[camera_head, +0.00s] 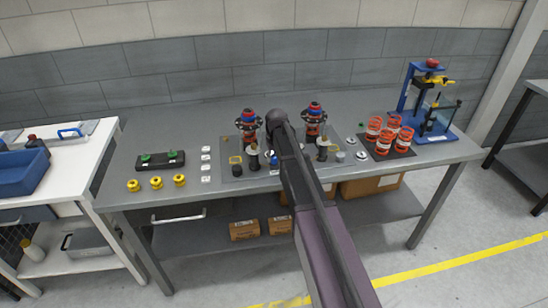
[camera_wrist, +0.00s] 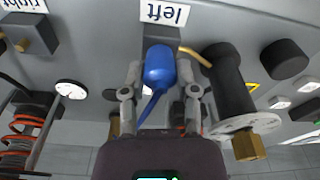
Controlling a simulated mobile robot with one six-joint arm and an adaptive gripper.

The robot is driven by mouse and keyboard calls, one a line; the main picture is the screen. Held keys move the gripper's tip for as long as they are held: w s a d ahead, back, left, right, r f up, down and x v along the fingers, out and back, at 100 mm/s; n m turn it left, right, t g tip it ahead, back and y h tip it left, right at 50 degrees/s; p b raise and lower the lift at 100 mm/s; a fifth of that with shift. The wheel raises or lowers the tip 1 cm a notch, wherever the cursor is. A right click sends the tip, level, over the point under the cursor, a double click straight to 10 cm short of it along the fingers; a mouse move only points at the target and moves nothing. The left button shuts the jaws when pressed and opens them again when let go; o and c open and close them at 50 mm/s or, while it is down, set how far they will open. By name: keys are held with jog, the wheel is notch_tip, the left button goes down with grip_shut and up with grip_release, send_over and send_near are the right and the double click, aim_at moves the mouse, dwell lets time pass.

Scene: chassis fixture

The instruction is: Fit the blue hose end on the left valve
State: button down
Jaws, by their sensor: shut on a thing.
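The blue hose end (camera_wrist: 158,66) is between the two fingers of my gripper (camera_wrist: 160,76) in the wrist view. The fingers are shut on it, and a thin blue tail hangs below. Just beyond it is the dark block of the left valve (camera_wrist: 146,36), under a label reading "left" (camera_wrist: 165,12) upside down. The hose end covers the front of this block, so I cannot tell whether they touch. The right valve (camera_wrist: 38,34) is a similar block with a brass stub, at the upper left. In the head view my arm hides most of the gripper area.
A black cylinder (camera_wrist: 222,78) with a disc and brass nut stands close right of my gripper. An orange-spring part (camera_wrist: 24,128) stands at left. On the grey bench (camera_head: 130,199) are yellow knobs (camera_head: 156,183), orange springs (camera_head: 389,138) and a blue press (camera_head: 436,126).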

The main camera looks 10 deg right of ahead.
jog(key=shift+f, duration=0.15)
dwell(0.6)
jog(key=shift+c, duration=1.5)
grip_release()
notch_tip(320, 180, up, 7)
jog(key=p, duration=0.6)
jog(key=shift+p, duration=0.4)
jog(key=shift+s, duration=0.1)
jog(key=s+m+g, duration=0.1)
jog(key=s+m, duration=0.1)
jog(key=s, duration=2.7)
